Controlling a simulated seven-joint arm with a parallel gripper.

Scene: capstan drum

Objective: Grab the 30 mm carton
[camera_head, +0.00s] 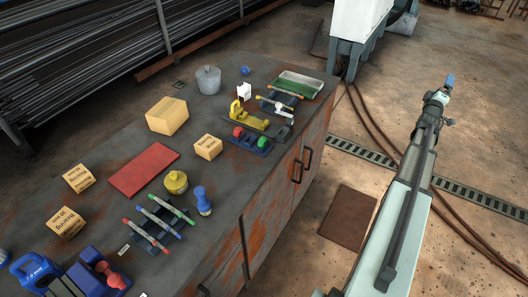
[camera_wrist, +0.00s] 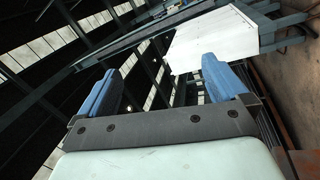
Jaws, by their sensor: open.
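Several tan cardboard cartons stand on the dark bench in the head view. Two with dark print, an upper one (camera_head: 78,178) and a lower one (camera_head: 66,221), sit at the left. A smaller printed carton (camera_head: 208,147) is near the middle, and a larger taped carton (camera_head: 167,116) is behind it. The print is too small for me to read the sizes surely. My gripper (camera_wrist: 160,78) is open, with its two blue fingers apart and nothing between them. In the head view my gripper (camera_head: 447,84) is over the floor, well right of the bench and the cartons.
On the bench are a red mat (camera_head: 144,168), a yellow pot (camera_head: 176,182), a grey lidded pot (camera_head: 208,79), a rack of markers (camera_head: 160,222), a green tray (camera_head: 299,84) and blue tools (camera_head: 38,270). A white machine (camera_head: 358,30) stands behind.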

